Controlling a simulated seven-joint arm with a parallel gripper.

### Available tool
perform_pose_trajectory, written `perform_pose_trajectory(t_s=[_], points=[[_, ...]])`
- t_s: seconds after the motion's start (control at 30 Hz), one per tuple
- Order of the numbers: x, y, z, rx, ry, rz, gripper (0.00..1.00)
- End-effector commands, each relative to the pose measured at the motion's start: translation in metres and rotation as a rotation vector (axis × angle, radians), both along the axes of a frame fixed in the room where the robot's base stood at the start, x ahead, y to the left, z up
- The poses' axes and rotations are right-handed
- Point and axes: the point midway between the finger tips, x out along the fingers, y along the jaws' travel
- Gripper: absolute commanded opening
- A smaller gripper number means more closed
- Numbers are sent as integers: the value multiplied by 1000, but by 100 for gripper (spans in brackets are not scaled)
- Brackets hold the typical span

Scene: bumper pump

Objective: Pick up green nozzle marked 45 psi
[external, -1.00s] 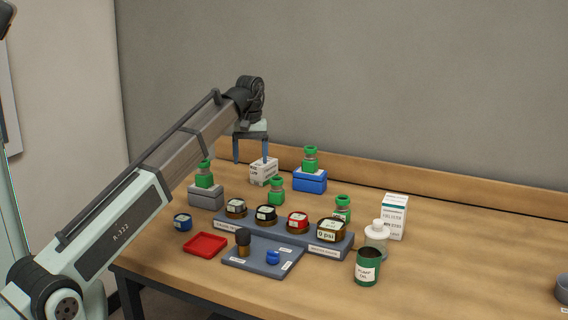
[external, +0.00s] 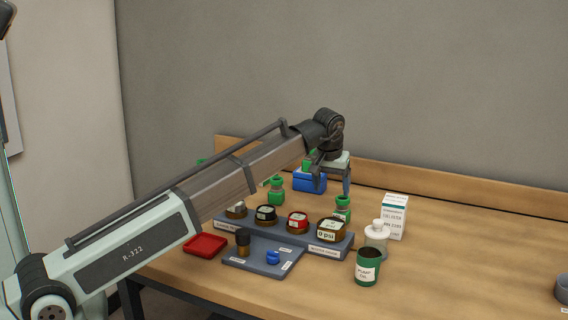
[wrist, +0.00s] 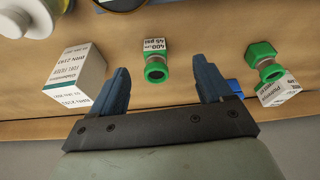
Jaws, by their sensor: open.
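The green nozzle marked 45 psi (wrist: 156,66) shows in the wrist view between my fingers and beyond their tips, with its white label readable. It appears to be the green nozzle (external: 342,208) behind the right end of the gauge rack in the external view. My gripper (external: 331,182) is open and empty above and behind that nozzle; its two blue fingers (wrist: 161,65) are apart in the wrist view. A second green nozzle (wrist: 268,64) lies to the right there, its label only partly readable. Another green nozzle (external: 276,191) stands left of my gripper in the external view.
A white box (wrist: 75,78) stands close to the left finger; it also shows in the external view (external: 395,216). A blue box (external: 309,182) stands behind my gripper.

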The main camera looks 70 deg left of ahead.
Motion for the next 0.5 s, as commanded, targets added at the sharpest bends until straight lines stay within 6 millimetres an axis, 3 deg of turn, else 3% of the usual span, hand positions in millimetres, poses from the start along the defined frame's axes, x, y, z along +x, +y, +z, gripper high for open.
perform_pose_trajectory(t_s=[0.27,0.5], points=[[23,12,5,83,-88,-108,79],[31,20,-26,81,-81,-114,79]])
